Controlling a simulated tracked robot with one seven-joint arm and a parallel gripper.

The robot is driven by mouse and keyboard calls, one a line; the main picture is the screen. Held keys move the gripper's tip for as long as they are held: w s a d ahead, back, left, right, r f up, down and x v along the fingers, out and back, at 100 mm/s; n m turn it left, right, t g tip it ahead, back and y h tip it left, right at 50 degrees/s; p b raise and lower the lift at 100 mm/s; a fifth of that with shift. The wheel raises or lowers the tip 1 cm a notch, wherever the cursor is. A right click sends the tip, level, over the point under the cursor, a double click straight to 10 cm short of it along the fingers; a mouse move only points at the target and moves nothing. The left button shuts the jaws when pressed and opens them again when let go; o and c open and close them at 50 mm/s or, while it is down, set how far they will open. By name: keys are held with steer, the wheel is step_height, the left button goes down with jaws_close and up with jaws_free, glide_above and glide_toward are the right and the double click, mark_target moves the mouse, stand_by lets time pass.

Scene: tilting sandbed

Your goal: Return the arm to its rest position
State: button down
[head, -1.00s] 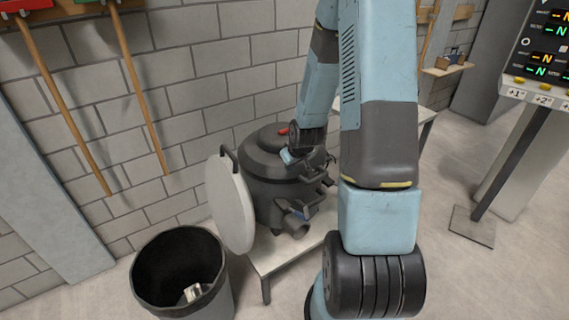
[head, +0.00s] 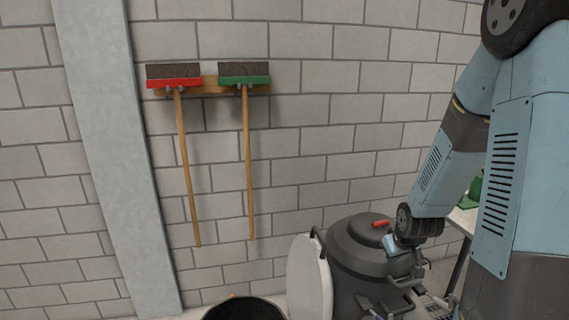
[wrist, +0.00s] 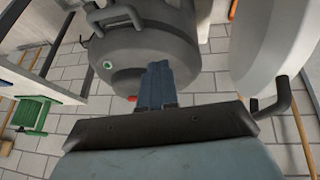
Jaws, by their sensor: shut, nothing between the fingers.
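My arm comes down from the right side of the head view. Its wrist (head: 420,226) is bent in front of a dark round vessel (head: 350,250). In the wrist view my gripper (wrist: 158,72) has its two blue-grey fingers together with nothing between them. The fingers appear in front of the vessel's dark body (wrist: 165,38); I cannot tell how far apart they are. The vessel's round pale lid (head: 308,280) hangs open at its left in the head view. The lid also shows at the right of the wrist view (wrist: 265,40).
A black bin (head: 243,309) stands at the lower edge, left of the lid. A red broom (head: 187,165) and a green broom (head: 247,160) hang on the block wall. A green object (wrist: 30,115) shows at the left of the wrist view.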

steer(key=s+a+r+m, duration=0.1)
steer(key=s+a+r, duration=0.3)
steer(key=s+r, duration=0.6)
steer(key=s+a+r+m, duration=0.1)
steer(key=s+a+r, duration=0.3)
steer(key=s+r, duration=0.6)
step_height(320, 180, up, 7)
steer(key=shift+s+a+r, duration=0.2)
steer(key=shift+s+a, duration=0.1)
steer(key=shift+s, duration=0.1)
